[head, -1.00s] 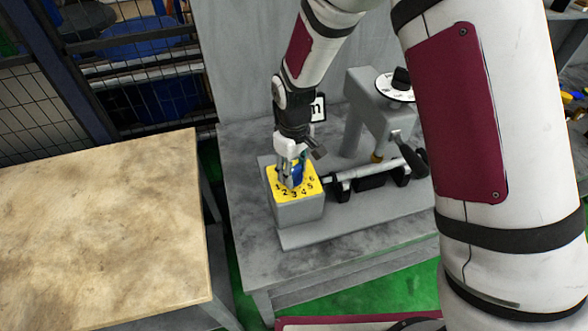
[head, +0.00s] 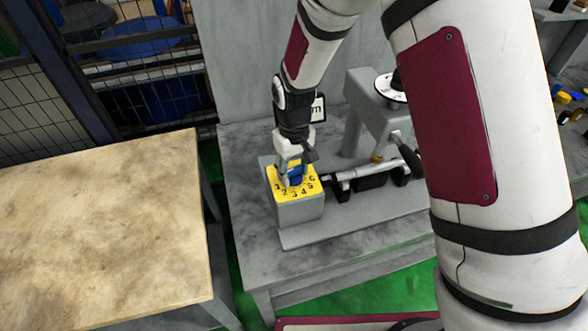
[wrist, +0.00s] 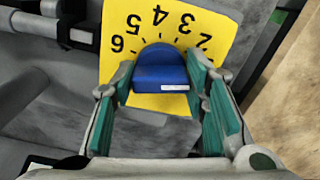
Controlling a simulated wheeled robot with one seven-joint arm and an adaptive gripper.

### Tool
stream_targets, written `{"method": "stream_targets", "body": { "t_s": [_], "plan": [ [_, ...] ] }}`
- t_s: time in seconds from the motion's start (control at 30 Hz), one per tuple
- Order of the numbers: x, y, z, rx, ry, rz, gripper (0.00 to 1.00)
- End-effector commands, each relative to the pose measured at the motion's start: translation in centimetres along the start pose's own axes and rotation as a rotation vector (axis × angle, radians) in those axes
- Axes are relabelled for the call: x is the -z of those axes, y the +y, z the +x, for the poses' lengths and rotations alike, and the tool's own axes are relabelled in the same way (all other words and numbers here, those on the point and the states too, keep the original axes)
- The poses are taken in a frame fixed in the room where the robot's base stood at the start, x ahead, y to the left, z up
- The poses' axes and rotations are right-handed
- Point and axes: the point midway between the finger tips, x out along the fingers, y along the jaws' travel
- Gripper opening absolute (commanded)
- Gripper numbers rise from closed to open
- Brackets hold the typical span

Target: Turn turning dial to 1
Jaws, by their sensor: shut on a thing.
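The turning dial is a blue knob (wrist: 160,75) on a yellow number plate (wrist: 112,20), which shows the digits 2 to 6 in the wrist view. The 1 is hidden behind a finger there. A small white mark shows on the knob's lower right in that view. In the head view the blue knob (head: 297,173) sits on the plate (head: 282,195) on top of a grey box. My gripper (head: 290,176) reaches down from above. Its green-padded fingers (wrist: 160,68) stand on either side of the knob, shut on it.
The grey grinder (head: 367,95) with its horizontal shaft (head: 365,172) stands right of the dial box. A grey table (head: 250,265) carries both. A bare wooden tabletop (head: 100,225) lies to the left, and a mesh fence (head: 120,85) stands behind.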

Motion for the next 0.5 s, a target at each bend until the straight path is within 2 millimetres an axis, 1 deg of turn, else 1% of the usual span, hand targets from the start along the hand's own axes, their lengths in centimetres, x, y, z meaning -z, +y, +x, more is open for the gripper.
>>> {"method": "stream_targets", "body": {
  "t_s": [0.03,0.07,0.1,0.13,0.4,0.5],
  "plan": [
    [-0.06,-0.12,0.04,0.002,-0.002,0.0,0.43],
    [-0.07,-0.12,0.04,0.002,-0.002,0.0,0.5],
    [-0.06,-0.11,0.04,0.002,-0.002,0.0,0.59],
    [-0.06,-0.1,0.04,0.001,-0.002,0.0,0.6],
    [-0.02,-0.04,-0.02,0.001,-0.001,0.0,0.6],
    [0.03,-0.03,-0.45,0.0,0.001,0.0,0.6]
  ]
}}
